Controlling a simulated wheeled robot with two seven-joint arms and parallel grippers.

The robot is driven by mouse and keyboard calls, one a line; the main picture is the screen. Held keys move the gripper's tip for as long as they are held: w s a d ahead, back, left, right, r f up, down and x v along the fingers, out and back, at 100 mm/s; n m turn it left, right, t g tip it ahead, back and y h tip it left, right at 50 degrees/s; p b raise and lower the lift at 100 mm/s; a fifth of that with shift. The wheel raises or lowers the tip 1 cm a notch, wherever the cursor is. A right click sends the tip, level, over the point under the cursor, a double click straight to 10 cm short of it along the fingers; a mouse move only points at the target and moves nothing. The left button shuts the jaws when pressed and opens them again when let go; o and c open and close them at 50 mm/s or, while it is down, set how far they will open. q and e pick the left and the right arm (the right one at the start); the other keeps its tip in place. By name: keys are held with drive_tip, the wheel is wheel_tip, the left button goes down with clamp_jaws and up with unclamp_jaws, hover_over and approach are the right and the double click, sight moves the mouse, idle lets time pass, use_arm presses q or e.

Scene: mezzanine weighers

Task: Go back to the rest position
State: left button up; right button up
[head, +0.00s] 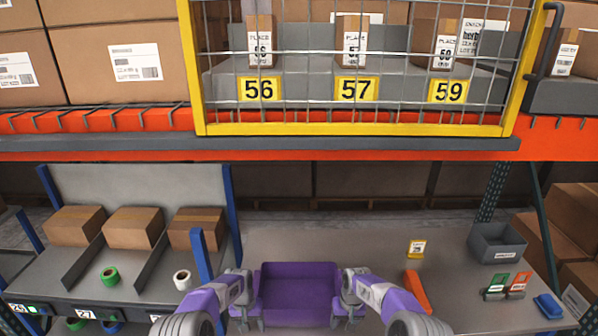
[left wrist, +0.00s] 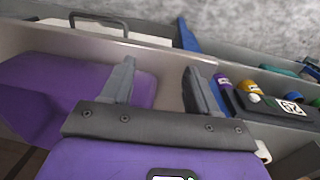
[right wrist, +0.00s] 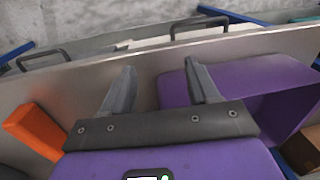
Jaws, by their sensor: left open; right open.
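My left gripper (head: 246,300) is at the left side of a purple bin (head: 298,286) on the grey table. My right gripper (head: 349,300) is at the bin's right side. In the left wrist view, the left gripper (left wrist: 160,78) has its fingers spread with nothing held between them. The bin (left wrist: 75,90) lies on the left there. In the right wrist view, the right gripper (right wrist: 158,78) is also spread and empty, and one finger overlaps the bin (right wrist: 245,80). I cannot tell whether the fingers touch the bin.
An orange object (head: 417,291) lies right of the right gripper. A grey bin (head: 497,247) and a blue item (head: 548,306) are further right. A blue post (head: 202,262) stands close to my left arm. A yellow-framed mesh cage (head: 356,128) hangs above the table.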

use_arm(q)
drive_tip(key=s+d+f+h+b, duration=0.2)
drive_tip(key=s+d+f+b, duration=0.1)
drive_tip(key=s+f, duration=1)
use_arm(e)
drive_tip(key=s+a+f+y, duration=0.2)
drive_tip(key=s+a+f, duration=0.2)
drive_tip(key=s+f, duration=0.85)
use_arm(q)
drive_tip(key=s+d+f+n+b, duration=0.1)
drive_tip(key=s, duration=0.9)
drive_tip(key=s+d+n+h+b, duration=0.1)
drive_tip(key=s+b, duration=0.1)
drive_tip(key=s, duration=0.9)
drive_tip(key=shift+s+d+f+n+t, duration=0.2)
drive_tip(key=shift+f+n+t, duration=0.1)
drive_tip(key=shift+f+t, duration=0.1)
use_arm(e)
drive_tip(key=s+f+m+y, duration=0.1)
drive_tip(key=s+f+m, duration=0.1)
drive_tip(key=s, duration=2)
drive_tip(key=shift+a+f+m+t, duration=0.15)
drive_tip(key=shift+f+m+t, duration=0.15)
drive_tip(key=shift+m+t, duration=0.15)
use_arm(q)
drive_tip(key=shift+c, duration=0.2)
use_arm(e)
drive_tip(key=shift+c, duration=0.2)
